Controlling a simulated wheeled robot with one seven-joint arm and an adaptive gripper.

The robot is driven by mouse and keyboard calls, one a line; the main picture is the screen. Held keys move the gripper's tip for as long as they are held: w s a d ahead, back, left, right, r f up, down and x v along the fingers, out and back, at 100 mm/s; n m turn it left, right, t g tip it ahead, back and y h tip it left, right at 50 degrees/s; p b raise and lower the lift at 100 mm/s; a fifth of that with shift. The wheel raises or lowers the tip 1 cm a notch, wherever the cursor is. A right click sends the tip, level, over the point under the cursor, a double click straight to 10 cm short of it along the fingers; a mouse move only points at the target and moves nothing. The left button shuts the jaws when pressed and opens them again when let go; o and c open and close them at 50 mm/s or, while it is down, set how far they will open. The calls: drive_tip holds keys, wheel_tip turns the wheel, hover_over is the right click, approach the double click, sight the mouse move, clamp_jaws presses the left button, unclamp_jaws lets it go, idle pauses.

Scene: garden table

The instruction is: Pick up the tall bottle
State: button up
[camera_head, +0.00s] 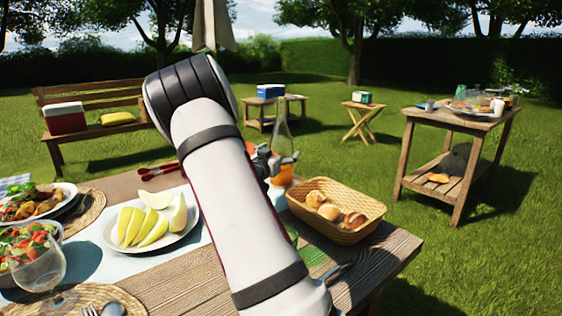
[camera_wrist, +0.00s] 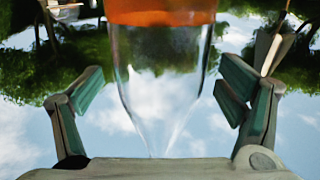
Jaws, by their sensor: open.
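The tall bottle (camera_head: 282,132) is clear glass with a narrow neck and orange liquid low in it. It stands upright at the table's far side, behind the bread basket and partly hidden by my gripper. My gripper (camera_head: 276,161) is open at the bottle, level with the part just above the liquid. In the wrist view the bottle (camera_wrist: 158,75) appears upside down, between the two spread fingers of my gripper (camera_wrist: 163,88). A gap shows on each side, and neither finger appears to touch the glass.
A wicker basket (camera_head: 364,226) of bread rolls stands just right of my arm. A plate (camera_head: 184,238) of melon slices lies left of it, with red-handled tongs (camera_head: 157,171) behind. A wine glass (camera_head: 40,270) stands front left. Open lawn lies beyond the wooden table (camera_head: 385,255).

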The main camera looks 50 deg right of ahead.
drive_tip(key=shift+x, duration=0.85)
drive_tip(key=shift+c, duration=0.3)
drive_tip(key=c, duration=1.8)
drive_tip(key=shift+r, duration=0.15)
drive_tip(key=shift+c, duration=0.8)
drive_tip(key=shift+r, duration=0.1)
